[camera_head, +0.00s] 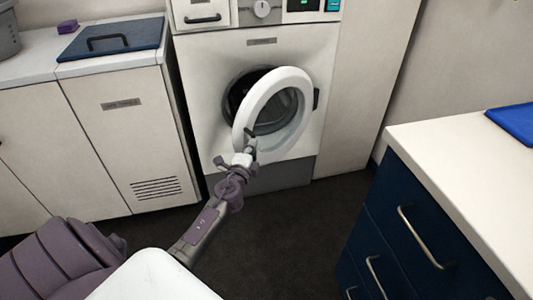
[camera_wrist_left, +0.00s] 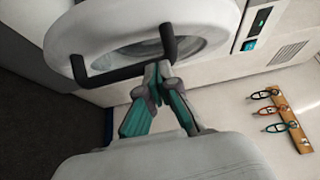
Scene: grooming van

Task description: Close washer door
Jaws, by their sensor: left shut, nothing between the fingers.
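The white washer (camera_head: 205,65) stands at the back centre in the head view. Its round white door (camera_head: 293,78) is ajar, with the dark drum opening (camera_head: 237,95) showing behind its left side. In the left wrist view the door (camera_wrist_left: 200,12) fills the upper part, with a dark bar handle (camera_wrist_left: 120,74) on it. My left gripper (camera_head: 250,146) is at the door's lower left rim. Its fingers (camera_wrist_left: 158,70) are shut and empty, right by the handle; I cannot tell whether they touch it. My right gripper is not in view.
A white cabinet (camera_head: 120,105) with a blue lid (camera_head: 112,38) stands left of the washer. A blue drawer unit (camera_head: 390,225) with a pale top (camera_head: 450,150) is at the right. Dark floor (camera_head: 290,225) is clear between them. A wall rack (camera_wrist_left: 290,120) holds several tools.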

